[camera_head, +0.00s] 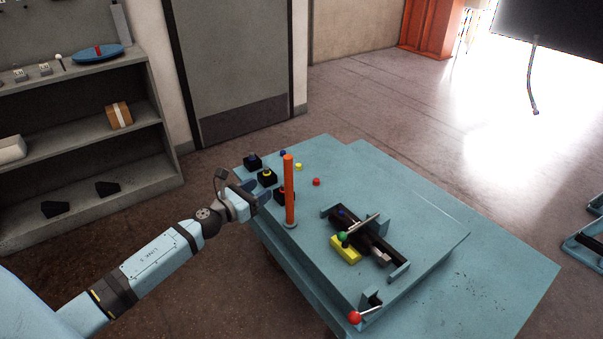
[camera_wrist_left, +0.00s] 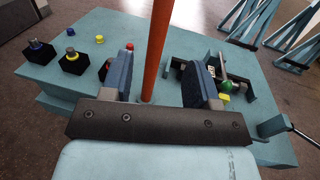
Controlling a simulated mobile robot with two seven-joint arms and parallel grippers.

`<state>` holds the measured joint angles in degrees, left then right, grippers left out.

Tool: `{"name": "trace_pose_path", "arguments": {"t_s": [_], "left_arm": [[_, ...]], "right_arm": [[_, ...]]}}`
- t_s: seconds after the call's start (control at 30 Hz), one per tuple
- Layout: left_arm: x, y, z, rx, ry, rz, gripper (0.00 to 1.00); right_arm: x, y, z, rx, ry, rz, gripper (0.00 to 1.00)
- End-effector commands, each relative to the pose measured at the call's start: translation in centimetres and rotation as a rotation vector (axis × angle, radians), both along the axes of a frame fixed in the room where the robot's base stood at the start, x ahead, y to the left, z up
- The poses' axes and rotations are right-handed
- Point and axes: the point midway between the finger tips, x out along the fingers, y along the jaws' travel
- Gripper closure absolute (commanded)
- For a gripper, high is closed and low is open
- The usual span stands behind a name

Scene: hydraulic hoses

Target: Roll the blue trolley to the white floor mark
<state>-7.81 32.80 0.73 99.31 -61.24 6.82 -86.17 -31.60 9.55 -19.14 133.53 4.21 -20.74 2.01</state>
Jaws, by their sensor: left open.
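The blue trolley (camera_head: 430,235) is a light-blue flat-topped platform on the floor, also seen in the left wrist view (camera_wrist_left: 215,45). An upright orange post (camera_head: 289,188) stands near its left edge. My left gripper (camera_head: 262,194) is just left of the post and open. In the left wrist view, the post (camera_wrist_left: 156,50) appears between the two blue fingers of my left gripper (camera_wrist_left: 158,78); I cannot tell whether it is between the fingertips or just beyond them. My right gripper is not in view. I cannot make out a white floor mark.
On the trolley are black blocks with caps (camera_head: 267,177), a black fixture (camera_head: 365,235), a yellow block (camera_head: 345,249) and a red-knobbed lever (camera_head: 355,317). Grey shelves (camera_head: 85,125) stand at left. Blue frames (camera_head: 585,245) stand at right. Floor behind the trolley is clear, with bright glare.

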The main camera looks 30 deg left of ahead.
Motion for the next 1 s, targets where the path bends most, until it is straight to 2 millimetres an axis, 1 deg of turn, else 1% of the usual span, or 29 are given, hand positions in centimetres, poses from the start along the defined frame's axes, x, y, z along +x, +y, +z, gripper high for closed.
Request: {"name": "trace_pose_path", "arguments": {"t_s": [0.17, 0.5, 0.7, 0.83, 1.0], "left_arm": [[1.9, -0.3, 0.2, 0.005, -0.003, -0.001, 0.45], [8.5, -1.7, 0.2, 0.001, -0.003, -0.001, 0.45], [11.7, -2.3, 0.1, 0.0, -0.002, 0.0, 0.45], [12.9, -2.5, 0.1, 0.0, -0.002, 0.0, 0.45], [13.4, -2.7, 0.0, 0.0, 0.0, 0.0, 0.45]], "right_arm": [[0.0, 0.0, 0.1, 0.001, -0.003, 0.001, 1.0], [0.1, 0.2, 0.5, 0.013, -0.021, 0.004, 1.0], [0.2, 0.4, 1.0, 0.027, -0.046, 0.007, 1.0], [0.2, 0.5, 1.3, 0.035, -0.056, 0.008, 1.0], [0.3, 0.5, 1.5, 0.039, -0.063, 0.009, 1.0]]}}
